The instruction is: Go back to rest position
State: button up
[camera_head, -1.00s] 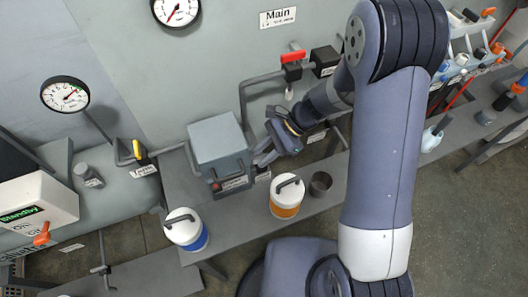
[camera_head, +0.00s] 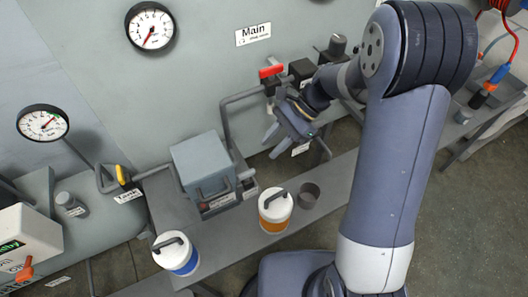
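My gripper (camera_head: 272,136) is at the end of my arm, above the back of the grey bench (camera_head: 240,252), right of the grey box-shaped press (camera_head: 202,168). Its fingers point left and down and look spread apart, with nothing seen between them. The press's lid looks closed, and a handle shows on its front. The gripper is apart from the press.
An orange-and-white canister (camera_head: 276,207) and a dark cup (camera_head: 308,195) stand on the bench, with a blue-and-white canister (camera_head: 176,253) at its front left. A pipe with a red-handled valve (camera_head: 271,71) is close behind my gripper. Two gauges hang on the wall.

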aim_at(247, 172)
jog(key=shift+d+r, duration=0.1)
jog(key=shift+r, duration=0.05)
jog(key=x, duration=1)
jog(key=shift+s+a+f, duration=0.1)
jog(key=shift+a+f, duration=0.1)
jog(key=shift+f, duration=0.05)
dwell(0.3)
